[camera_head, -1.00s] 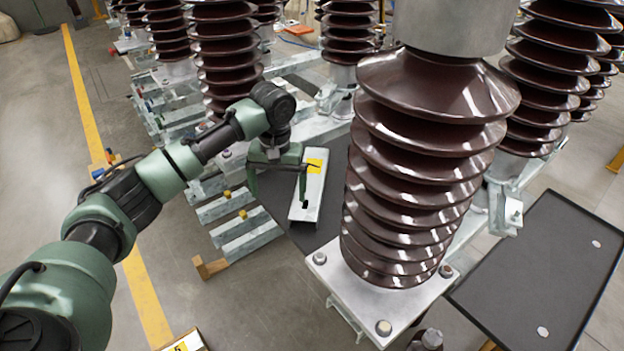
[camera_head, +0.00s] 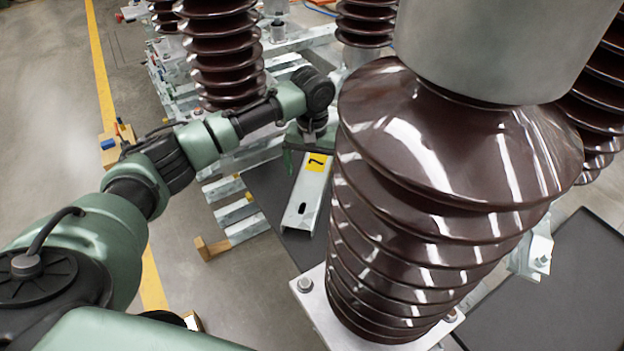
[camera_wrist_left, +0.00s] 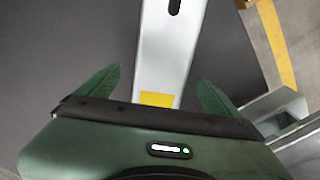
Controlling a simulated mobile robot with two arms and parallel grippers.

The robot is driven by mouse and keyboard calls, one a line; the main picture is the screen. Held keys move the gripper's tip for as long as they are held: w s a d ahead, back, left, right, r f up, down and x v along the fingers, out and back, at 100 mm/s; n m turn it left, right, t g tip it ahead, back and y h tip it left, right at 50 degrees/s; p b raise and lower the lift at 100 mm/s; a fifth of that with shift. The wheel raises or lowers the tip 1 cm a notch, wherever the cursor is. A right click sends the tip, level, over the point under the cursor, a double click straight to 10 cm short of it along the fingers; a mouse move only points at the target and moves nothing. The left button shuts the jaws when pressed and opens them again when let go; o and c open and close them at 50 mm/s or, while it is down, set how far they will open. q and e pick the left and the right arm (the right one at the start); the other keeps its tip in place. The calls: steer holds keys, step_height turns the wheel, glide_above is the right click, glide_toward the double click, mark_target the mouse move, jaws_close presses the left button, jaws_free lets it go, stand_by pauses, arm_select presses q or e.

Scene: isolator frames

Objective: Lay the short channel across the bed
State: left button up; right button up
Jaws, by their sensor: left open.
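The short channel (camera_head: 308,199) is a pale metal piece with a yellow label marked 7 and a dark slot near its front end. It lies on a dark flat surface left of the big brown insulator. My left gripper (camera_head: 306,156) is open over its labelled far end. In the left wrist view the channel (camera_wrist_left: 168,55) runs between the two spread green fingers (camera_wrist_left: 157,88), with clear gaps on both sides. I cannot tell how far above it the fingers are. Several metal bars (camera_head: 236,214) lie side by side left of the dark surface, perhaps the bed. My right gripper is out of view.
The large brown ribbed insulator (camera_head: 430,190) on a bolted plate (camera_head: 318,306) stands close on the right and hides part of the area. More insulators (camera_head: 215,50) stand behind. A dark tray (camera_head: 560,290) is at the right. Open floor lies at the left.

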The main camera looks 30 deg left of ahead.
mark_target(312, 177)
arm_select(q)
step_height(312, 177, down, 3)
steer(key=shift+a, duration=0.15)
steer(key=shift+f, duration=0.35)
steer(key=c, duration=1.9)
steer(key=shift+w+r, duration=0.1)
steer(key=shift+w, duration=0.1)
jaws_close()
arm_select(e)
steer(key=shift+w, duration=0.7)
